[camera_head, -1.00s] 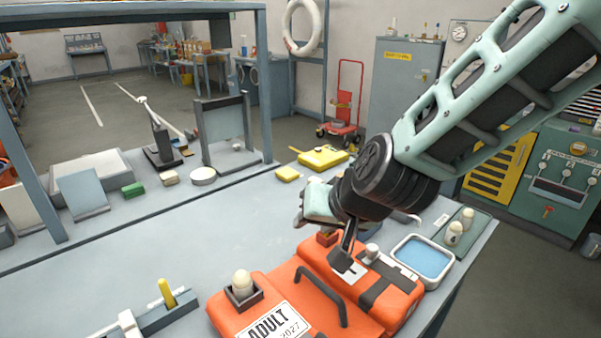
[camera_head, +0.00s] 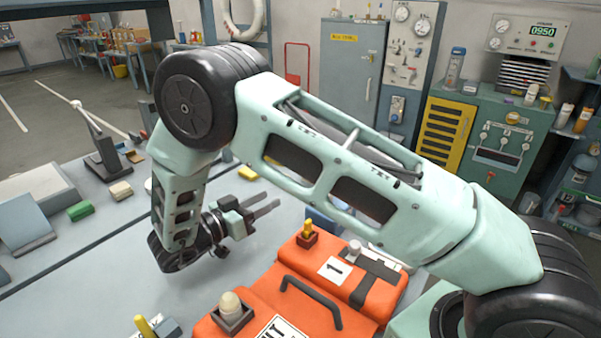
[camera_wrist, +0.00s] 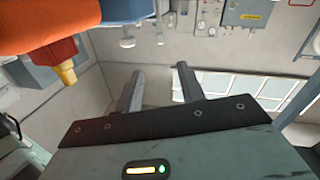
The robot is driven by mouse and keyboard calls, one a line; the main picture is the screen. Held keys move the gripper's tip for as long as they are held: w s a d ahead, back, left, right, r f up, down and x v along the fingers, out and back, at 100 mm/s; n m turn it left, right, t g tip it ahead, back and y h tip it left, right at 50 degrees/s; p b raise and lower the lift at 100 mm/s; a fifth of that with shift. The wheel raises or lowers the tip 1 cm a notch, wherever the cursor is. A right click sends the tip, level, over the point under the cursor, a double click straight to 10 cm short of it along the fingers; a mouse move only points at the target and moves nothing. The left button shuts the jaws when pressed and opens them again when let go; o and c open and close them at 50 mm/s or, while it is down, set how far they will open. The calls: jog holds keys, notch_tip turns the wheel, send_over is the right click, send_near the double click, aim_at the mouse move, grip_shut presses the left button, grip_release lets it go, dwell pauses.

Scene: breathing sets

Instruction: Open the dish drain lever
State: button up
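The dish is mostly hidden behind my arm in the head view; only a pale sliver shows beyond the orange case. In the wrist view, which looks upside down, a blue shape (camera_wrist: 126,9) beyond the case may be the dish. I cannot make out a drain lever in either view. My gripper (camera_head: 268,207) is open and empty, above the table left of the orange case (camera_head: 262,300), with its fingers pointing right. Both fingers (camera_wrist: 159,82) show apart in the wrist view with nothing between them.
The orange case carries a yellow plug (camera_head: 308,228), a white knob (camera_head: 355,246), a black handle (camera_head: 312,296) and a cream bulb (camera_head: 231,304). A yellow lever (camera_head: 144,326) stands at the front. A green cabinet (camera_head: 490,135) stands behind.

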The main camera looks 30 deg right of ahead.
jog(key=d+p, duration=0.1)
jog(key=d, duration=0.4)
jog(key=w+d+p, duration=0.1)
jog(key=d+p, duration=0.1)
jog(key=d, duration=0.4)
jog(key=w+d+p, duration=0.1)
jog(key=d, duration=0.4)
jog(key=shift+w+d, duration=0.25)
jog(key=shift+d, duration=0.15)
grip_shut()
